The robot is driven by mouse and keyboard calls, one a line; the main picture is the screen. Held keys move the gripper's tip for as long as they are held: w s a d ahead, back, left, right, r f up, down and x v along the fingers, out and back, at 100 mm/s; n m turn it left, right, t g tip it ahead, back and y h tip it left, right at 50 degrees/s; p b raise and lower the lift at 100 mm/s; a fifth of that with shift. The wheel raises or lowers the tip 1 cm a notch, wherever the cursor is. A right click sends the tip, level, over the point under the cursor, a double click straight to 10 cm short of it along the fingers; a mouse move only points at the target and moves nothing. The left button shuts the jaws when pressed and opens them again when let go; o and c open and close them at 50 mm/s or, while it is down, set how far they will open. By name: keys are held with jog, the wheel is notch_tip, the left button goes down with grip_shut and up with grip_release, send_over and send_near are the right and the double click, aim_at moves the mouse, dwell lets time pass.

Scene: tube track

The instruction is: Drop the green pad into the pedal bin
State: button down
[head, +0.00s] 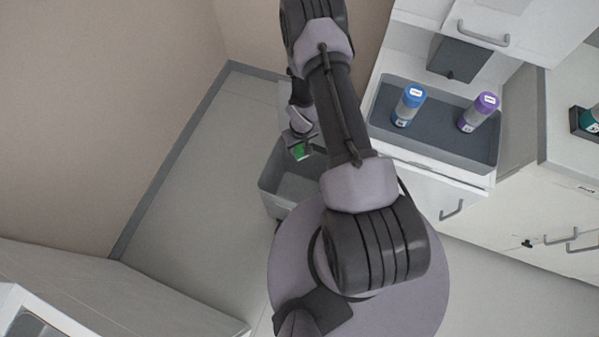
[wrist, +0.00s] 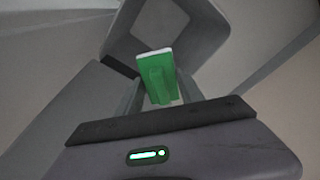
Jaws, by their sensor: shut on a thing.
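The green pad (head: 300,152) is held in my gripper (head: 303,146), which points down over the grey pedal bin (head: 272,187). In the wrist view the green pad (wrist: 154,68) stands out between the two fingers of my gripper (wrist: 155,98), with a white edge at its far end. The open mouth of the pedal bin (wrist: 208,45) lies beyond the pad in that view. The pad looks above the bin's opening and apart from its walls. My arm hides the right part of the bin in the head view.
A grey tray (head: 440,150) with a blue-capped tube (head: 408,107) and a purple-capped tube (head: 479,112) sits on the white counter at the right. White cabinets stand below it. A wall (head: 100,110) runs along the left. The floor (head: 195,190) left of the bin is clear.

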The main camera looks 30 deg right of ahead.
notch_tip(320, 180, down, 6)
jog(key=b, duration=0.4)
jog(key=shift+r, duration=0.3)
jog(key=c, duration=0.7)
grip_release()
jog(key=shift+o, duration=0.2)
notch_tip(320, 180, up, 17)
jog(key=s+p, duration=0.2)
jog(key=p, duration=0.6)
jog(key=shift+r+p, duration=0.2)
jog(key=shift+p, duration=0.1)
jog(key=shift+a, duration=0.1)
